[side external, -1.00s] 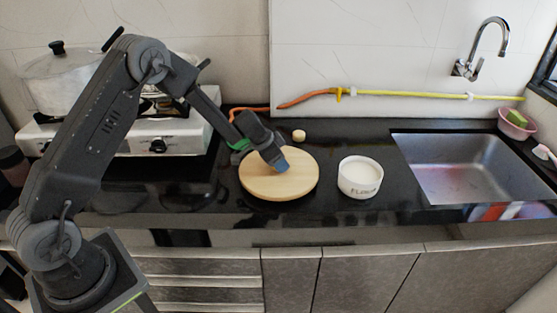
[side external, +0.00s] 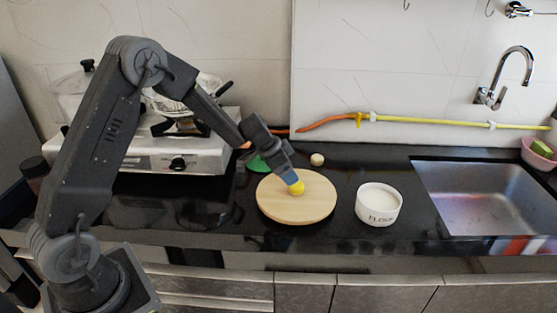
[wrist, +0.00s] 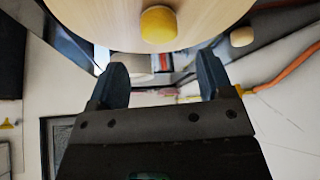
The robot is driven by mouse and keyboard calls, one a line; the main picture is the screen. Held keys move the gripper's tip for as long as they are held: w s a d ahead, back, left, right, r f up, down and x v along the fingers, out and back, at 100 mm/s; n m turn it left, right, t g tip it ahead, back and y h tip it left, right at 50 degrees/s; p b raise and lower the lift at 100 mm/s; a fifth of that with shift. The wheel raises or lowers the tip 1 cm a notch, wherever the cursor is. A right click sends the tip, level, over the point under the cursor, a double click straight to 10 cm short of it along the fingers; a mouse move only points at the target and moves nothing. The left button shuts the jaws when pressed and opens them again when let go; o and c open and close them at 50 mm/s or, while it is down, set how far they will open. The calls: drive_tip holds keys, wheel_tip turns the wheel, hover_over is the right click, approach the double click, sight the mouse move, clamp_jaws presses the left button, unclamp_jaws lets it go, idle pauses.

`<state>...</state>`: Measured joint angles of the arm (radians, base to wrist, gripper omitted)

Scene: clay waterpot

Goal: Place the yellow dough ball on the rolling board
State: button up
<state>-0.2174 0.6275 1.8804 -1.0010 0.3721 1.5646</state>
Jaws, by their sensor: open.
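The yellow dough ball (side external: 298,188) rests on the round wooden rolling board (side external: 283,212), near its middle. The ball also shows at the top of the wrist view (wrist: 158,25), against the pale wood of the board (wrist: 105,22). My gripper (side external: 291,178) is just above the ball and slightly left of it in the side view, pointing down at a tilt. In the wrist view its two fingers (wrist: 162,66) are apart with nothing between them, and the ball lies beyond their tips.
A white bowl of flour (side external: 379,204) stands right of the board. A small cream ball (side external: 317,159) lies behind the board. A green item (side external: 258,164) is partly hidden behind my arm. The stove (side external: 140,150) is at the back left, the sink (side external: 475,195) at the right.

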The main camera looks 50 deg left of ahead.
drive_tip(key=s+d+r+n, duration=0.1)
drive_tip(key=s+d+r, duration=0.3)
drive_tip(key=s+r, duration=0.45)
drive_tip(key=s+d+r+n, duration=0.1)
drive_tip(key=s+d+r, duration=0.3)
drive_tip(key=s+r, duration=0.5)
drive_tip(key=s+r+n+y, duration=0.2)
drive_tip(key=s+n, duration=0.1)
drive_tip(key=s, duration=1.2)
drive_tip(key=shift+d+y, duration=0.25)
drive_tip(key=shift+y, duration=0.05)
